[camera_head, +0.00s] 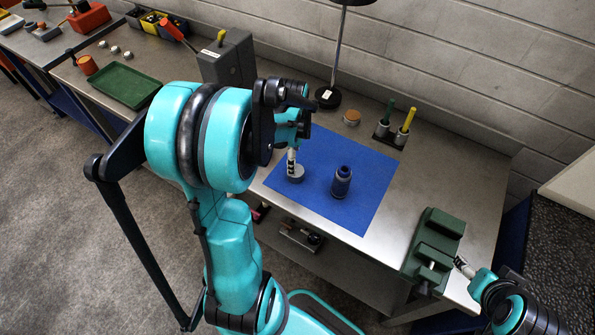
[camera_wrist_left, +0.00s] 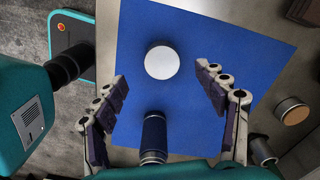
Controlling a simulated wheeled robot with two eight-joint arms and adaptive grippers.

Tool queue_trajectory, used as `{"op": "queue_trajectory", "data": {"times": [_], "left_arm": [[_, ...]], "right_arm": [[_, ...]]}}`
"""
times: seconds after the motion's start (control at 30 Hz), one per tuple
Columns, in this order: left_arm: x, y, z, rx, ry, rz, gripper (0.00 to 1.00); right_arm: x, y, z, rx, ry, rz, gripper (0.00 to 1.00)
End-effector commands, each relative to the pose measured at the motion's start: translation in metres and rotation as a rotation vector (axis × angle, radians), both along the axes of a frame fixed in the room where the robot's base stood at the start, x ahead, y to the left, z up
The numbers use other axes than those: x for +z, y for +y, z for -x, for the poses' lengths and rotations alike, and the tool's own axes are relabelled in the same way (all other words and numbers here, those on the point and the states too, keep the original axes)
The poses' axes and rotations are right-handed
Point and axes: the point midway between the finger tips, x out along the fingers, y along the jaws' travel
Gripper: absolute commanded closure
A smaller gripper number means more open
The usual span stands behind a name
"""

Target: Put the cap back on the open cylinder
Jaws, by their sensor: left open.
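The dark blue cylinder (camera_head: 341,184) stands upright on the blue mat (camera_head: 365,167), with a narrower dark neck at its top. The cap, a round grey disc (camera_head: 296,175), lies on the mat to the left of the cylinder. In the left wrist view the cap (camera_wrist_left: 159,62) looks pale and the cylinder (camera_wrist_left: 154,140) is below it in the picture. My left gripper (camera_wrist_left: 164,76) is open and empty, its fingers spread on both sides above the cap. My right gripper (camera_head: 462,266) is beside the green vise; its finger opening is too small to make out.
The green vise (camera_head: 436,245) sits at the bench's front right. A round tan-topped tin (camera_head: 351,117), a lamp base (camera_head: 328,97) and a holder with green and yellow handled tools (camera_head: 392,132) stand behind the mat. A green tray (camera_head: 124,85) lies far left.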

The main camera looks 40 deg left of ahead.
Motion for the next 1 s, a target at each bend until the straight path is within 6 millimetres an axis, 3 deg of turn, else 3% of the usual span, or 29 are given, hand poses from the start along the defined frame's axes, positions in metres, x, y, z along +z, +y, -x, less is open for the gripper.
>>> {"op": "queue_trajectory", "data": {"times": [0.2, 0.53, 0.8, 1.0], "left_arm": [[-0.023, 0.000, -0.001, 0.000, -0.001, -0.001, 0.28], [-0.027, -0.001, -0.001, 0.001, -0.001, -0.001, 0.28], [-0.067, -0.004, -0.005, 0.001, -0.001, -0.001, 0.28], [-0.076, -0.004, -0.005, 0.001, -0.001, -0.001, 0.28]], "right_arm": [[-0.008, 0.000, 0.000, 0.000, 0.000, 0.000, 0.34], [-0.008, 0.000, 0.000, 0.000, 0.000, 0.000, 0.34], [-0.023, 0.000, 0.000, 0.000, 0.000, 0.000, 0.34], [-0.025, 0.000, 0.000, 0.000, 0.000, 0.000, 0.34]]}}
